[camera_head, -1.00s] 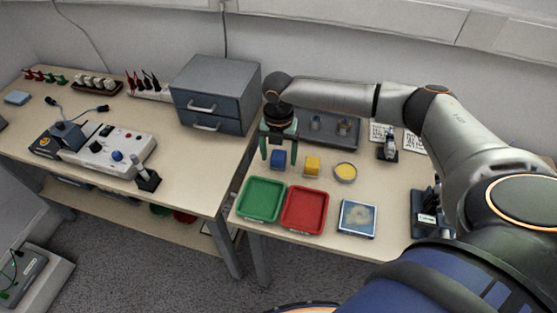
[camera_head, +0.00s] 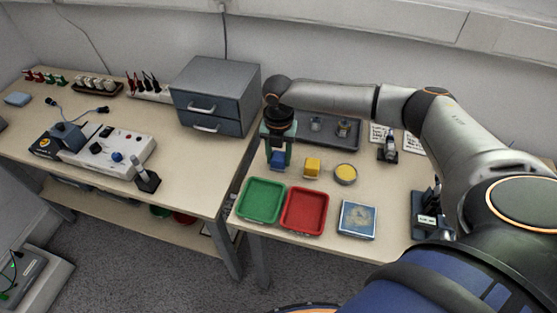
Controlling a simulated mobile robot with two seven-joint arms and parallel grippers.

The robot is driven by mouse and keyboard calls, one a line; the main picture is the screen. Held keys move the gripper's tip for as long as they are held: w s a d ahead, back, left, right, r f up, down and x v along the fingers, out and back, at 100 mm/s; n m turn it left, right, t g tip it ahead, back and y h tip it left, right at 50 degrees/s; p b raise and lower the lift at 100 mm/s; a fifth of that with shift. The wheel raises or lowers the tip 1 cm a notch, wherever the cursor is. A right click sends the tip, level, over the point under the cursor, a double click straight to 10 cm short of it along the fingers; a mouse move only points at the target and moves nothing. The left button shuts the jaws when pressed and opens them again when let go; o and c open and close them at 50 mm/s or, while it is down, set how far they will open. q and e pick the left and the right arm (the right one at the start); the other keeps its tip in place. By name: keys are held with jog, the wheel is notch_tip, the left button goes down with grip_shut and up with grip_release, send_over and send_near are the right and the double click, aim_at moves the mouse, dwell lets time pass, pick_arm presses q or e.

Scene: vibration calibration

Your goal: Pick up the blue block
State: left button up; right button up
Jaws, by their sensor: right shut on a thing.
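The blue block (camera_head: 278,160) is on the right-hand table, behind the green tray (camera_head: 262,201). My right gripper (camera_head: 278,157) points down with its greenish fingers on either side of the block, shut on it. The fingers and the gripper body hide part of the block. I cannot tell whether the block is still touching the table. My left gripper is not in view.
A yellow block (camera_head: 312,167) stands close to the right of the blue one, then a round dish with yellow contents (camera_head: 345,174). A red tray (camera_head: 305,211) and a blue-edged square plate (camera_head: 357,219) lie in front. A grey drawer unit (camera_head: 215,94) stands behind left.

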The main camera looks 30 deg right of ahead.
aim_at(278, 156)
grip_shut()
jog(key=shift+r, duration=0.55)
notch_tip(278, 156, up, 2)
jog(key=shift+r, duration=0.2)
pick_arm(q)
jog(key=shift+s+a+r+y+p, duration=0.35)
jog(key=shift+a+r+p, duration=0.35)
jog(key=shift+p, duration=0.5)
pick_arm(e)
jog(key=s+d+r, duration=0.2)
jog(key=s+r, duration=0.7)
jog(key=s, duration=0.5)
jog(key=shift+r, duration=0.3)
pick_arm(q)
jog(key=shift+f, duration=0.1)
pick_arm(e)
jog(key=shift+d, duration=0.1)
